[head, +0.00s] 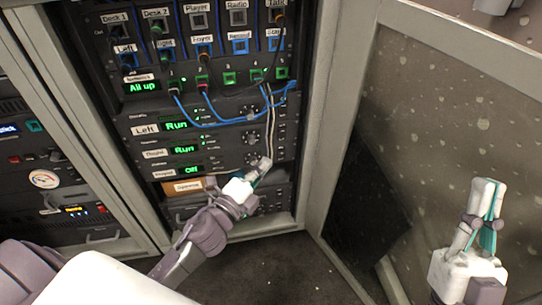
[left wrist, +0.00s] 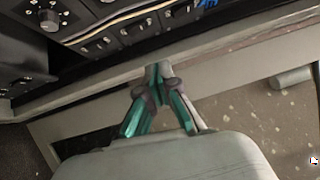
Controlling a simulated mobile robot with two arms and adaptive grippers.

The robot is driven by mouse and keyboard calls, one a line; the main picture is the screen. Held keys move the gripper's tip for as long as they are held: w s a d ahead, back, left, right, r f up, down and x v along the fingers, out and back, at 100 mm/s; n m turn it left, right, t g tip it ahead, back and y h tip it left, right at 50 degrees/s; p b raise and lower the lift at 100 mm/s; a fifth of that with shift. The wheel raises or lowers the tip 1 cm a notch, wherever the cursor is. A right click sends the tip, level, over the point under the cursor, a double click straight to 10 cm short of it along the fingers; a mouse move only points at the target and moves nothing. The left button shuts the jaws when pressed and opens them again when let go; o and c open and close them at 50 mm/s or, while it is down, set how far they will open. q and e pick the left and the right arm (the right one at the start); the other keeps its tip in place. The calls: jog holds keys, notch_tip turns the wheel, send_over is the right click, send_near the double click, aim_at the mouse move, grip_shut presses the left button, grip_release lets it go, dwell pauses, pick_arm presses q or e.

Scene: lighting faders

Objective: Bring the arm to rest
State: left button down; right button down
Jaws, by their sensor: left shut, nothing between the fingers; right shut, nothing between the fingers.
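My left gripper (head: 263,166) is in front of the lower part of the equipment rack in the head view. Its fingers are shut with nothing between them. In the left wrist view, the left gripper (left wrist: 160,72) shows its teal-sided fingers meeting at the tips, near the rack's frame edge. I cannot tell whether it touches the rack. My right gripper (head: 487,186) is at the right of the head view, in front of the speckled door panel, pointing up. Its fingers are shut and empty.
The rack's patch panel (head: 204,50) has blue and black cables plugged in. Below it are units with green displays (head: 183,149). An open door (head: 430,110) stands to the right. A second rack (head: 62,175) is at the left. Dark floor (head: 285,268) is clear between.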

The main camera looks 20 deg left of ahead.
pick_arm(q)
jog(key=shift+s, duration=0.35)
jog(key=shift+a, duration=0.1)
